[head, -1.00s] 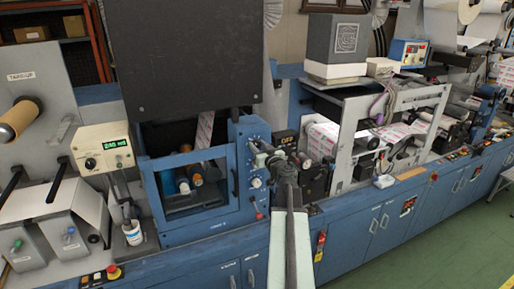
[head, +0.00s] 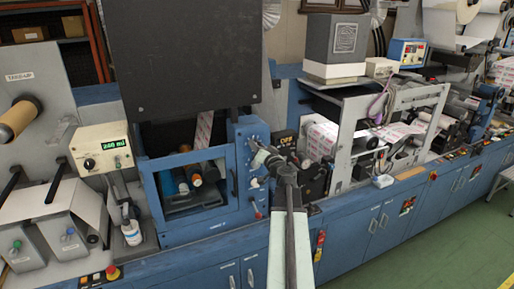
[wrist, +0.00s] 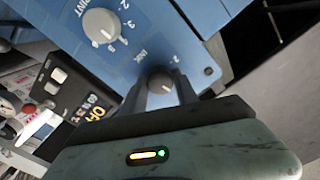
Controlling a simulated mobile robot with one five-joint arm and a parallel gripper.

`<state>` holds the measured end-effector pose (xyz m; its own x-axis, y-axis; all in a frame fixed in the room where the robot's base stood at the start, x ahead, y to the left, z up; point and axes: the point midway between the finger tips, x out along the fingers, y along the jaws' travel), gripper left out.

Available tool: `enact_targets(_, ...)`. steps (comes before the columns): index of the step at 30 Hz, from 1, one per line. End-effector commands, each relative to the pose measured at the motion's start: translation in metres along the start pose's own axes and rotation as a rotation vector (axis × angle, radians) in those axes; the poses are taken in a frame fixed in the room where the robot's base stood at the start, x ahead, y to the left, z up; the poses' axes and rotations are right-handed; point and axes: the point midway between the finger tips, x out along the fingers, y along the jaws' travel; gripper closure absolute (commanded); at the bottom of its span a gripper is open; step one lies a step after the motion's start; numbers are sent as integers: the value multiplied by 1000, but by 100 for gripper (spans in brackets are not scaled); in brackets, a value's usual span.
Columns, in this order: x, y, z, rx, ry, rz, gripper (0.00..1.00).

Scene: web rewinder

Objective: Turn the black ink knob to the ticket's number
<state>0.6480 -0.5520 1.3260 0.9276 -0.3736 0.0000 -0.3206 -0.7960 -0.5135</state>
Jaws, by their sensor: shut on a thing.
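The black ink knob (wrist: 159,84) is a small dark round knob with a pale pointer mark. It sits on a blue panel beside the printed word INK and a few scale digits. My gripper (wrist: 160,92) has a finger on each side of it and is shut on it. In the head view my gripper (head: 262,157) is at the blue panel of the unit with the window, and it hides the knob there. The ticket and its number cannot be made out in either view.
A larger pale knob (wrist: 101,25) with its own scale is close by on the same blue panel. A meter with a green readout (head: 114,144) stands to the left.

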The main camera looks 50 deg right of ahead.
Motion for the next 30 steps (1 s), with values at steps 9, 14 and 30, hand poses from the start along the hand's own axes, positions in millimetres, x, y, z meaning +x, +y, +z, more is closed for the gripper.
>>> enact_targets(9,1,-1,-1,149,1,-2,100)
enact_targets(14,1,0,-1,179,1,-2,100)
enact_targets(30,1,0,-1,188,2,-1,43)
